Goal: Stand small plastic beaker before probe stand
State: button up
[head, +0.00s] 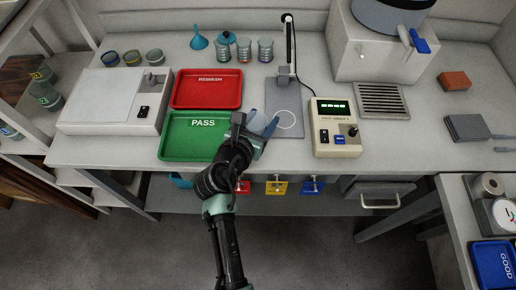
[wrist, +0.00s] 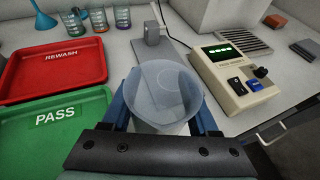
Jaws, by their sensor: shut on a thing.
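My gripper (head: 264,128) is shut on a small clear plastic beaker (wrist: 162,95), which it holds between its blue fingers in the wrist view. The beaker looks upright, and I see its open rim. In the head view my gripper hides most of the beaker. The probe stand (head: 284,78) has a grey base plate (head: 283,97) with a white ring (head: 286,119) on its front part. The beaker is at the front left of the ring in the head view. I cannot tell whether it touches the plate.
A beige meter (head: 335,128) with a green display stands right of the plate. The green PASS tray (head: 180,148) and red REWASH tray (head: 205,102) lie to the left. Several cups (head: 244,49) and a blue funnel (head: 199,39) stand behind. A grey grille (head: 382,100) lies right.

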notch_tip(320, 180, down, 8)
jog(key=shift+f+b, duration=0.1)
jog(key=shift+b, duration=0.95)
jog(key=shift+f, duration=0.1)
jog(key=o, duration=1.4)
